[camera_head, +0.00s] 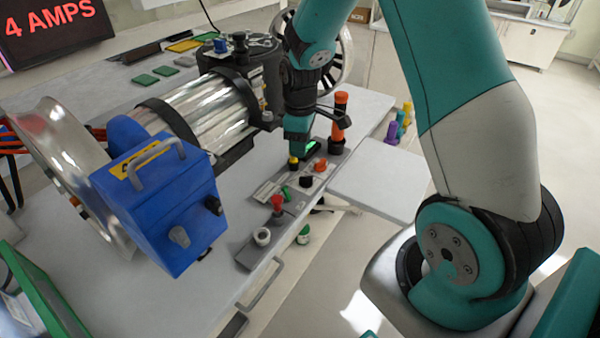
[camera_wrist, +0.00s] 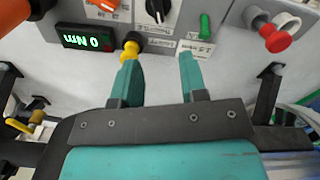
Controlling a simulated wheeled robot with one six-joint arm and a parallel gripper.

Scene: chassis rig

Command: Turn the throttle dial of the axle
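The control panel (camera_head: 268,222) on the grey bench carries several controls. A black dial (camera_head: 306,181) with a white pointer mark also shows at the top of the wrist view (camera_wrist: 155,8). An orange dial (camera_head: 320,165) sits beside it, partly cut off in the wrist view (camera_wrist: 103,5). In the head view the fingertips are partly hidden.
The panel display (camera_wrist: 87,38) reads 0 Nm. A green lever (camera_wrist: 205,25), a red knob (camera_wrist: 276,40) and a white ring (camera_head: 262,237) lie along the panel. An orange handle (camera_head: 339,115) stands at its far end. The blue axle box (camera_head: 155,195) is at left. A screen (camera_head: 52,25) reads 4 AMPS.

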